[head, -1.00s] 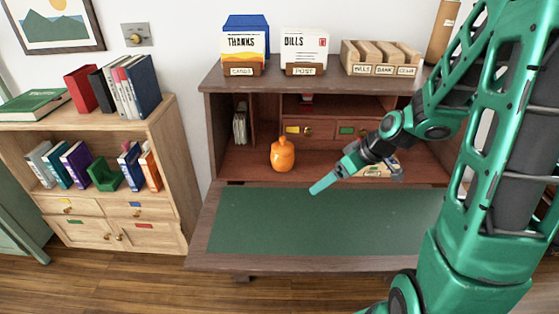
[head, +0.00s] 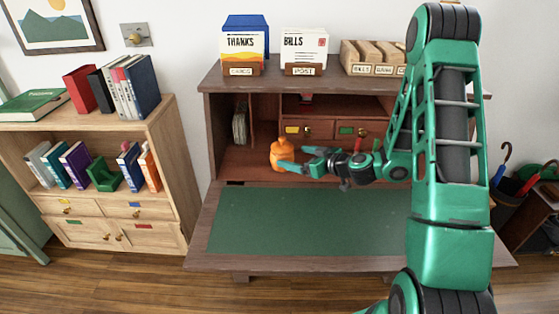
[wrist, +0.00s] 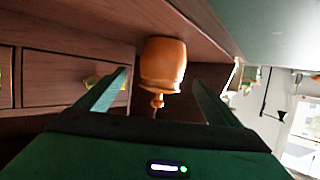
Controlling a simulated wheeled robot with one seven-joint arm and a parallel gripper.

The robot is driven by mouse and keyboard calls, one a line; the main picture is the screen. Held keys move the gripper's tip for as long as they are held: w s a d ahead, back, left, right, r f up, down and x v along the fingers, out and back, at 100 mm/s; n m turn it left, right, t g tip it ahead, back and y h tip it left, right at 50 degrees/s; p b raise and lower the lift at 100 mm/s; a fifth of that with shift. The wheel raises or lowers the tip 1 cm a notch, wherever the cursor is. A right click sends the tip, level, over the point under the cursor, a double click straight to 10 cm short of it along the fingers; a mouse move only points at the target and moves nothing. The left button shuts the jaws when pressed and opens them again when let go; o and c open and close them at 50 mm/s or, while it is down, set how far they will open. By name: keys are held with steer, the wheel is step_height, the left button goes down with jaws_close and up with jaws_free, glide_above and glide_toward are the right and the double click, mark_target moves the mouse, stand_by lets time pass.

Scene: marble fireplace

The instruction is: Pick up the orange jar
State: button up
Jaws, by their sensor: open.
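The orange jar (head: 281,151), with a lid and a knob on top, stands upright inside the desk's lower compartment, left of its middle. My gripper (head: 291,158) has its fingertips at the jar in the head view, with one finger crossing in front of its lower part. In the wrist view the jar (wrist: 162,66) lies straight ahead in line with the gap between my two open fingers (wrist: 160,88). A gap shows on both sides of the jar there. I cannot tell whether a finger touches it.
The desk (head: 232,178) has small drawers (head: 318,129) above and right of the jar, and papers (head: 240,125) to its left. Its green writing surface (head: 300,220) in front is clear. Card and post holders (head: 305,52) stand on top. A bookshelf (head: 165,120) stands left.

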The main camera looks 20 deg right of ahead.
mark_target(282, 155)
steer(key=shift+x, duration=3.95)
steer(key=shift+s+f, duration=0.1)
steer(key=shift+f, duration=0.05)
steer(key=shift+c, duration=0.3)
steer(key=c, duration=1.3)
